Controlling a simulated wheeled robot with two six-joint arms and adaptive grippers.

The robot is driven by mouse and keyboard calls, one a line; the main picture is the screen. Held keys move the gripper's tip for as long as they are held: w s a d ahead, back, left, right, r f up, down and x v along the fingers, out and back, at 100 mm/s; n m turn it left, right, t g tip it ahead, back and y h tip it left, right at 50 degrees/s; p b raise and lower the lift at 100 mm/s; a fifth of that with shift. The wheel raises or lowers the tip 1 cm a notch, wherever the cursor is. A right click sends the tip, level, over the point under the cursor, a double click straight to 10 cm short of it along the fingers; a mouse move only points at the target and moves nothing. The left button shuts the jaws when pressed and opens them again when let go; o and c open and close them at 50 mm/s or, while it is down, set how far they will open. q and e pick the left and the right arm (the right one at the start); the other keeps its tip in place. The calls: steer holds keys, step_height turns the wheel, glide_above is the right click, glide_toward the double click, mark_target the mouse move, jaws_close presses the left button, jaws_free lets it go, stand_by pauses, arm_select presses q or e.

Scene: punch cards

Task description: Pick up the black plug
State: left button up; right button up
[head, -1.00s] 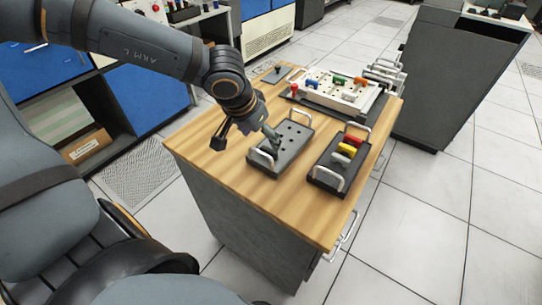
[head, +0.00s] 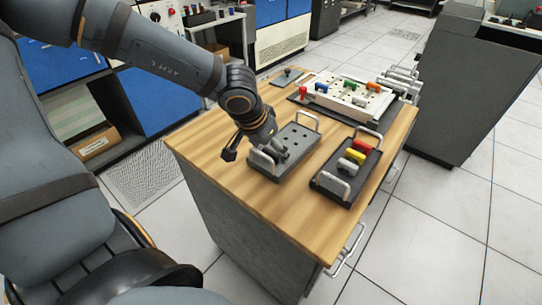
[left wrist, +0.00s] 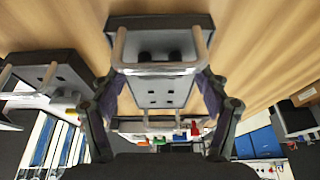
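A grey tray (head: 298,138) with rows of holes and a metal handle at each end lies on the wooden top. My left gripper (head: 280,155) is low over its near end, by the near handle. In the left wrist view my left gripper (left wrist: 160,80) is open, its fingers apart on either side of the tray (left wrist: 160,95). Two dark round shapes (left wrist: 145,57) show beside the handle between the fingers. I cannot tell whether they are black plugs or holes. In the head view, my gripper hides that spot. My right gripper is not in view.
A black tray (head: 330,180) with red, yellow and white plugs stands right of the grey tray. A white board (head: 345,98) with coloured plugs is behind. A small dark plate with a knob (head: 288,71) sits at the back left. The front wooden top (head: 290,230) is clear.

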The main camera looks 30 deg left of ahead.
arm_select(q)
steer(key=c, duration=0.9)
steer(key=shift+o, duration=0.2)
steer(key=shift+r, duration=0.25)
step_height(320, 180, up, 10)
steer(key=p, duration=0.4)
steer(key=shift+f+p, duration=0.15)
steer(key=shift+p, duration=0.15)
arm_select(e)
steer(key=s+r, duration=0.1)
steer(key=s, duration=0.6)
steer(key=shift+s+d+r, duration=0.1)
arm_select(q)
step_height(320, 180, up, 5)
steer(key=p, duration=0.5)
glide_above(269, 152)
steer(key=shift+s+f, duration=0.1)
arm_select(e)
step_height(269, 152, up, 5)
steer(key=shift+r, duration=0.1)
arm_select(q)
steer(key=shift+d+f, duration=0.1)
